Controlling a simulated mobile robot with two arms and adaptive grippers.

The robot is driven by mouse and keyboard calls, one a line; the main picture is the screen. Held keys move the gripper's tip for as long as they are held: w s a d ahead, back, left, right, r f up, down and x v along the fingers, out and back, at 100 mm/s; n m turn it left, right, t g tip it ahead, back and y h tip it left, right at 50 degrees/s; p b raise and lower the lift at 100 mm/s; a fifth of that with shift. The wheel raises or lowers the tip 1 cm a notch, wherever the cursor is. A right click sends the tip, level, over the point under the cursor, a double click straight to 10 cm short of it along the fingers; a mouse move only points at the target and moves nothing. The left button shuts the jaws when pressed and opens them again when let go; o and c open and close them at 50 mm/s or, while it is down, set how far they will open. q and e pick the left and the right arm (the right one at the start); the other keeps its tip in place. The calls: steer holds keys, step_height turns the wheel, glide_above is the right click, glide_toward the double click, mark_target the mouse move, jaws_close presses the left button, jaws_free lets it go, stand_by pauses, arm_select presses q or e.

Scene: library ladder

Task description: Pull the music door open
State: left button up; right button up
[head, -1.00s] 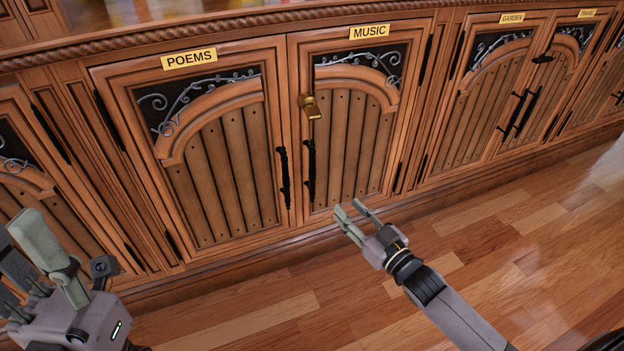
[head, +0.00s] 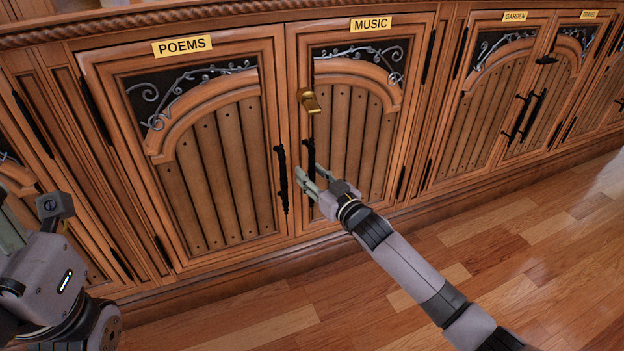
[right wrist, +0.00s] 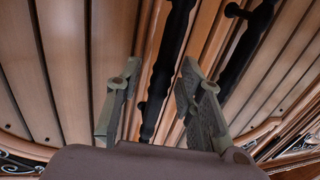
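The wooden music door (head: 356,130), under a MUSIC label (head: 370,24), is shut. Its black vertical handle (head: 311,158) is on its left edge and partly hidden by my right gripper. A brass knob or latch (head: 309,101) sits above the handle. My right gripper (head: 309,172) is open in front of the lower part of this handle. In the right wrist view, the music handle (right wrist: 166,65) appears between the two spread fingers; I cannot tell how deep it lies between them. My left gripper (head: 14,205) is partly cut off at the left edge, away from the door.
The closed poems door (head: 215,160) adjoins on the left; its black handle (head: 281,178) is close to my right fingers. Closed garden doors (head: 487,100) stand to the right. The wooden floor (head: 500,260) in front of the cabinet is clear.

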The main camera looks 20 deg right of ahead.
steer(key=shift+c, duration=0.5)
jaws_close()
stand_by(0.5)
